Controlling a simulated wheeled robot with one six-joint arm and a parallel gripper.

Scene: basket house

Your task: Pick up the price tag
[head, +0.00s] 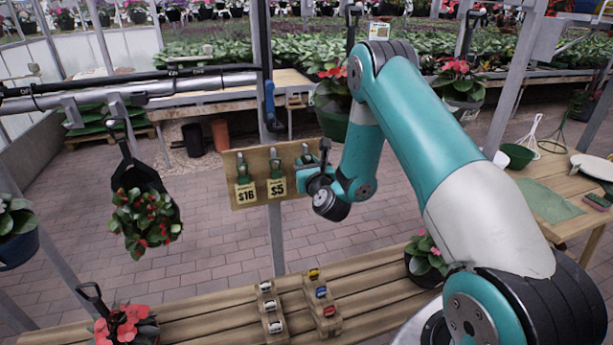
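A tan board (258,160) on a post holds price tags in a row. A yellow tag reading $16 (245,194) is at the left, and a yellow tag reading $5 (277,187) hangs in the middle. Each hangs below a green clip-like piece. A third green piece (305,155) is at the right end; any tag below it is hidden by my gripper. My gripper (304,178) is at the board's right end, right of the $5 tag. Its fingertips are small and partly hidden, so I cannot tell their opening or whether they touch anything.
A slatted wooden table (370,285) below bears small toy-like cars on two wooden holders (322,295), and potted flowers. A hanging plant (145,220) is left of the board. Another hanging pot (333,115) is close behind my arm. Brick floor lies open beyond.

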